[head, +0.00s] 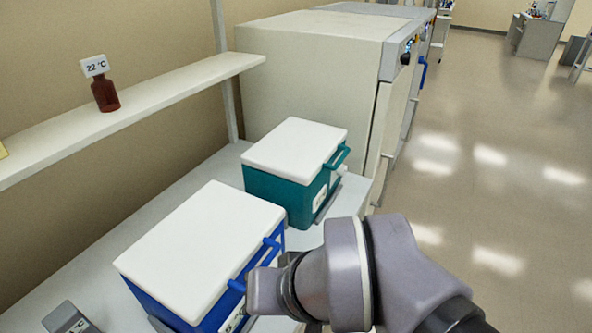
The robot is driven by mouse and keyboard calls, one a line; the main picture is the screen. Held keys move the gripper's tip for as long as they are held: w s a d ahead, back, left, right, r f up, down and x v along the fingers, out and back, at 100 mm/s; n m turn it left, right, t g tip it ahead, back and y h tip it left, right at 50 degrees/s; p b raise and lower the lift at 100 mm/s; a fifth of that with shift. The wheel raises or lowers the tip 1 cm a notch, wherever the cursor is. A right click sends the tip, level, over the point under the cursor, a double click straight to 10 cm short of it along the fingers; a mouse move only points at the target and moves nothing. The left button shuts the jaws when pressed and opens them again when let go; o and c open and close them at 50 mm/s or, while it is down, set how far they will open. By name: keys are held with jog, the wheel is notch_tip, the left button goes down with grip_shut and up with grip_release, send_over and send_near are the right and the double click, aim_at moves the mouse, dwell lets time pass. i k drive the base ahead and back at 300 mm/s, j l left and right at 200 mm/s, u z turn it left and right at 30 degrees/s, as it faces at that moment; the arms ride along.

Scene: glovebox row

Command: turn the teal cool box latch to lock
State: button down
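The teal cool box (277,197) stands on the bench with its white lid (296,144) closed. A teal bar handle (341,157) shows at its front edge, with a small pale piece (342,170) just below it. I cannot tell for sure which part is the latch or how it is turned. A white label (319,200) is on the front face, seen at a steep angle. My arm crosses the lower right, in front of and below the teal box. My gripper is not in view.
A blue cool box (160,305) with a white lid stands nearer on the bench, partly behind my arm. A brown bottle (105,95) with a "22 °C" tag is on the wall shelf (150,115). A large beige cabinet (310,75) stands behind. The floor (480,190) at right is clear.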

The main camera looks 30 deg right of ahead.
aim_at(342, 170)
jog(key=l+u, duration=0.3)
jog(key=l, duration=1)
jog(key=i+l+u, duration=0.1)
jog(key=i+j, duration=0.15)
jog(key=i, duration=0.3)
